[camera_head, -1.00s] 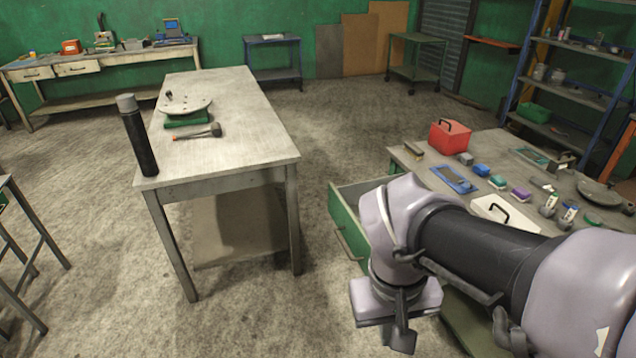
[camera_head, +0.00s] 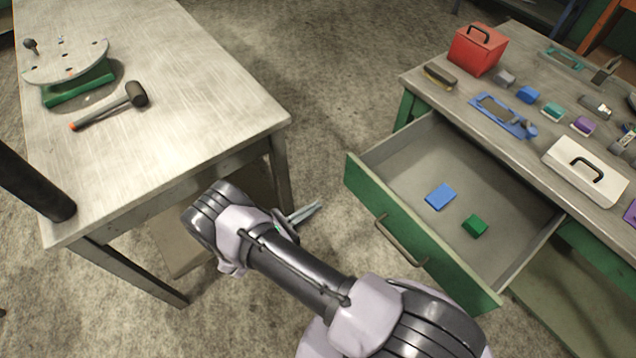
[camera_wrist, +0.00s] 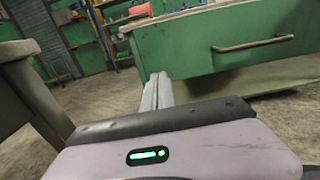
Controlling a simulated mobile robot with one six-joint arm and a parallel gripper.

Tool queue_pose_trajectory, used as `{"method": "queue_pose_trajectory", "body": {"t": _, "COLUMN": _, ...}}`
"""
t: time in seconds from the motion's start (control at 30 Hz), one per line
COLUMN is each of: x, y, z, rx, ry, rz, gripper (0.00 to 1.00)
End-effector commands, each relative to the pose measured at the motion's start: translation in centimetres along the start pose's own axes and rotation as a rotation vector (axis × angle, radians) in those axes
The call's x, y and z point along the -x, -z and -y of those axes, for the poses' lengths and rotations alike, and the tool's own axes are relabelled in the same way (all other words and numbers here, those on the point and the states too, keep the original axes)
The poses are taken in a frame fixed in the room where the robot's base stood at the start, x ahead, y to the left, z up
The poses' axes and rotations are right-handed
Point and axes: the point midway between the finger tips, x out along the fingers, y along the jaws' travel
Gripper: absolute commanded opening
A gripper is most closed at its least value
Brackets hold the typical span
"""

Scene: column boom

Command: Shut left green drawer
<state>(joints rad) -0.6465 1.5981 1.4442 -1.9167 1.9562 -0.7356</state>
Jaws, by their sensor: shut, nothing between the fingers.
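The green drawer (camera_head: 420,235) is pulled well out of the workbench at the right in the head view. Its bar handle (camera_head: 400,241) is on the green front. A blue block (camera_head: 440,197) and a green block (camera_head: 475,226) lie inside it. My gripper (camera_head: 311,211) is shut and empty, left of the drawer front and apart from it. In the wrist view the shut fingers (camera_wrist: 157,92) point towards the left part of the drawer front (camera_wrist: 180,50), with the handle (camera_wrist: 253,44) to their right.
The workbench top holds a red box (camera_head: 477,50), a white case (camera_head: 585,172), a blue tool (camera_head: 504,115) and several small blocks. A second table (camera_head: 200,90) with a mallet (camera_head: 112,104) stands close at the left. Bare floor lies between the two.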

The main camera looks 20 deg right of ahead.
Motion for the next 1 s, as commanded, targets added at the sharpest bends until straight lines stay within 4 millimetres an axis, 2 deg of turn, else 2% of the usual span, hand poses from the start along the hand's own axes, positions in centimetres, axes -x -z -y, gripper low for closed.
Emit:
{"method": "queue_pose_trajectory", "body": {"t": 0.3, "x": -7.0, "y": 0.2, "z": 0.1, "rx": -0.001, "ry": 0.007, "rz": -0.002, "gripper": 0.0}}
{"method": "queue_pose_trajectory", "body": {"t": 0.5, "x": -10.7, "y": 0.2, "z": 0.1, "rx": -0.002, "ry": 0.006, "rz": -0.003, "gripper": 0.0}}
{"method": "queue_pose_trajectory", "body": {"t": 0.7, "x": -12.5, "y": 0.1, "z": 0.1, "rx": -0.001, "ry": 0.004, "rz": -0.003, "gripper": 0.0}}
{"method": "queue_pose_trajectory", "body": {"t": 1.0, "x": -12.6, "y": 0.0, "z": 0.1, "rx": -0.002, "ry": 0.003, "rz": -0.003, "gripper": 0.0}}
